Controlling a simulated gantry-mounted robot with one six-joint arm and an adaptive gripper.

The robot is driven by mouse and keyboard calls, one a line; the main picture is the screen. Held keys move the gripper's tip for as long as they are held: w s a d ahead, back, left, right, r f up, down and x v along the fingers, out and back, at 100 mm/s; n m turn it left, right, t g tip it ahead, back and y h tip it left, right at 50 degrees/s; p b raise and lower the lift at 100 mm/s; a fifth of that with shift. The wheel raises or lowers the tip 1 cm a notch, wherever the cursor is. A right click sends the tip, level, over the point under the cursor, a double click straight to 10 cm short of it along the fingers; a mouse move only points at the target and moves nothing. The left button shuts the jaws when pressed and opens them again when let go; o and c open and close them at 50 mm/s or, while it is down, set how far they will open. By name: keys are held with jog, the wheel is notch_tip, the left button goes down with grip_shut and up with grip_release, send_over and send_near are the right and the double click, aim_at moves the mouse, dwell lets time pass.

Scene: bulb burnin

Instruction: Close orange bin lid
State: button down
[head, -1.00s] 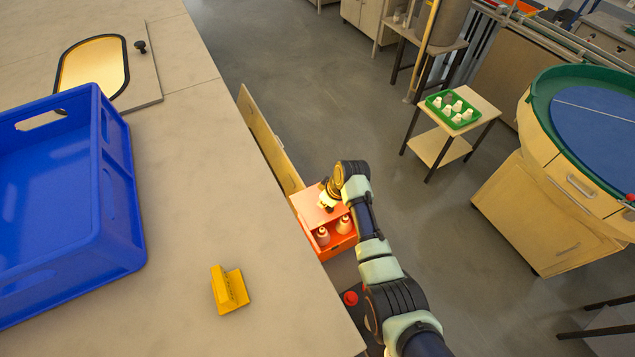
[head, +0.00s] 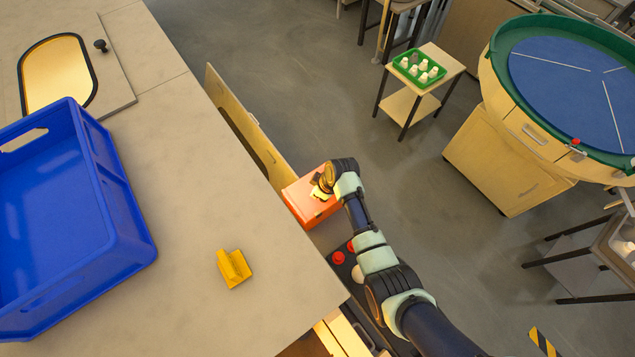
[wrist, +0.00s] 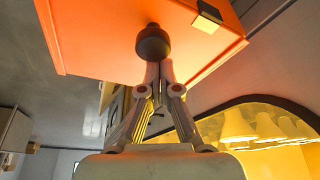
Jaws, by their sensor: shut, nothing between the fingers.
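The orange bin (head: 304,207) stands beside the table's right edge, at the end of an open drawer. Its orange lid lies over the top and no bulbs show inside. I cannot tell whether the lid is fully flush. In the wrist view the orange surface (wrist: 95,35) fills the top, with a dark round knob (wrist: 152,42) and a small black-edged latch (wrist: 208,18). My gripper (head: 320,192) is at the bin's far right side. In the wrist view my gripper (wrist: 157,80) is shut and empty, its fingertips at the knob, perhaps touching it.
A blue crate (head: 135,225) and a yellow angled block (head: 234,268) are on the table. Red buttons (head: 338,257) are near my arm. A green tray of white bulbs (head: 418,70) stands on a side table. Floor between is clear.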

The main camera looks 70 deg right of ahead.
aim_at(308, 194)
jog(key=shift+w+d+b, duration=0.2)
jog(key=shift+w+b, duration=0.1)
jog(key=shift+w, duration=0.9)
jog(key=r, duration=0.1)
jog(key=r+p, duration=0.1)
jog(key=w+r, duration=0.1)
jog(key=shift+d, duration=0.25)
jog(key=s+p+v, duration=0.1)
jog(key=p+v, duration=0.1)
jog(key=v, duration=0.5)
jog(key=shift+a+r, duration=0.2)
jog(key=shift+r, duration=0.05)
